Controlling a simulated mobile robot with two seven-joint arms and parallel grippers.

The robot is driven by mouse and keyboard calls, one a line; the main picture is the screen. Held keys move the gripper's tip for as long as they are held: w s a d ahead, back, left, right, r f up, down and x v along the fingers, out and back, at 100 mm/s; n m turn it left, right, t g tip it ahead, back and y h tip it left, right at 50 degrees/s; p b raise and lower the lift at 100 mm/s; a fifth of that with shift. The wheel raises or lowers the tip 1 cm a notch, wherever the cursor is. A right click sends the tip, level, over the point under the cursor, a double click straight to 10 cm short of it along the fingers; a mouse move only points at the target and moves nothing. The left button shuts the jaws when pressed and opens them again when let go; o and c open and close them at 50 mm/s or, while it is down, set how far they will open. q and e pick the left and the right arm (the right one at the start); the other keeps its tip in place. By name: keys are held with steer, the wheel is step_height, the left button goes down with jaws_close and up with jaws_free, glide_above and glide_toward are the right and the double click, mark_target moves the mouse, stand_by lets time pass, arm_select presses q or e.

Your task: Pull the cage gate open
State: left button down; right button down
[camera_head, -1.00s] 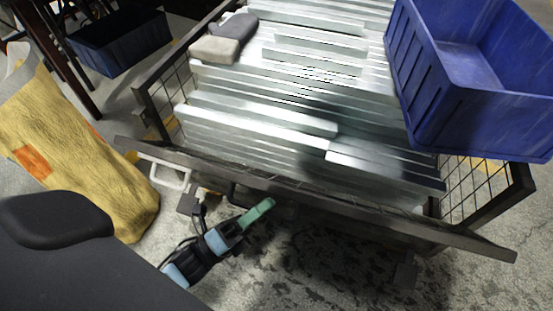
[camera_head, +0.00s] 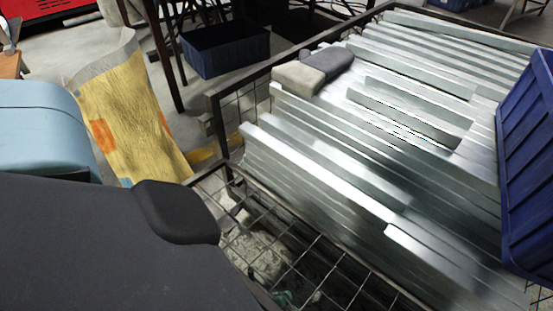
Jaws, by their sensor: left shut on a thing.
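The cage gate (camera_head: 262,217) is a dark wire mesh panel at the front of the cage. Its mesh spreads outward from the cage front toward me, with floor showing through it. Only a small greenish bit of my left gripper (camera_head: 285,299) shows at the bottom edge, among the gate's wires. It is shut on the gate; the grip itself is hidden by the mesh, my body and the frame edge. My right gripper is out of view.
The cage holds stacked galvanized brackets (camera_head: 330,160), a grey block pair (camera_head: 300,77) and a blue bin (camera_head: 527,170) at right. A yellow sack (camera_head: 132,110) stands left of the cage. A dark blue crate (camera_head: 228,52) is behind.

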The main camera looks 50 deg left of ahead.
arm_select(q)
steer(key=shift+f+m+g+h, duration=0.4)
steer(key=shift+f+m+h, duration=0.6)
steer(key=shift+m+h, duration=0.2)
steer(key=shift+d, duration=0.1)
steer(key=c, duration=1.5)
jaws_free()
steer(key=shift+o, duration=0.2)
steer(key=v, duration=0.8)
steer(key=shift+r, duration=0.1)
